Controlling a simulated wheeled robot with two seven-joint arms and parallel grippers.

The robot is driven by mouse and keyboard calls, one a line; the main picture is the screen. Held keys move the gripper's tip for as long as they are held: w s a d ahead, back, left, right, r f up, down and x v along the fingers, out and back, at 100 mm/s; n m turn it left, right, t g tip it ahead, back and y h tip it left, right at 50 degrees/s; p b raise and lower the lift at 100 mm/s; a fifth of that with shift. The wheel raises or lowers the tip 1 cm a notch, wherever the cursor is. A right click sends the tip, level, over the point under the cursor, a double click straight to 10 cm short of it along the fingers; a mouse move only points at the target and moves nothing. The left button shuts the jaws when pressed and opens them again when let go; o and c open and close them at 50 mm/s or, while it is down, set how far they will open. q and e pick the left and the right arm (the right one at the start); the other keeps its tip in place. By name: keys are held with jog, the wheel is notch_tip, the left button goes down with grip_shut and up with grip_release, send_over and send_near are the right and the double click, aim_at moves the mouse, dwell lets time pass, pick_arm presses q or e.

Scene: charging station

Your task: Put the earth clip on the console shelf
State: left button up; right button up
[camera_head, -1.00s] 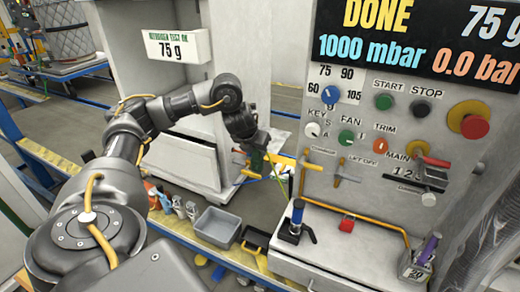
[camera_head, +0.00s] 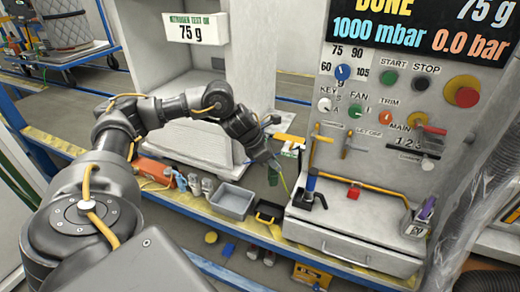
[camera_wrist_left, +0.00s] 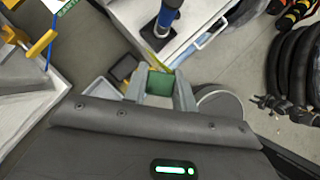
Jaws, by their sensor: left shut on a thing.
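My left gripper (camera_head: 277,163) is shut on the earth clip (camera_head: 273,176), a small green piece with a thin yellow-green lead beside it. In the left wrist view the clip (camera_wrist_left: 161,83) sits between the two grey fingers (camera_wrist_left: 160,92). The gripper is in the air just left of the console shelf (camera_head: 335,225), a pale ledge below the control panel. A blue-handled tool on a black base (camera_head: 310,190) stands at the shelf's left end, close to the gripper. My right gripper does not show.
A red padlock (camera_head: 353,192) and an orange bar (camera_head: 365,185) are on the shelf. A purple-topped block (camera_head: 422,216) stands at its right end. A grey bin (camera_head: 232,203) and a black-and-yellow box (camera_head: 268,212) lie left of the shelf. Bare shelf shows in the middle.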

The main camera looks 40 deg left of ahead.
pick_arm(q)
jog(key=s+d+m+g, duration=0.2)
jog(key=d+m, duration=0.4)
jog(key=d, duration=0.4)
jog(key=s+d+r+m+g+h, duration=0.1)
jog(key=s+d+m+g, duration=0.2)
jog(key=d+m, duration=0.3)
jog(key=s+d+m+g, duration=0.3)
jog(key=d+m, duration=0.4)
jog(key=d, duration=0.9)
jog(key=shift+d+r+g, duration=0.15)
jog(key=shift+r+g, duration=0.2)
jog(key=shift+g, duration=0.45)
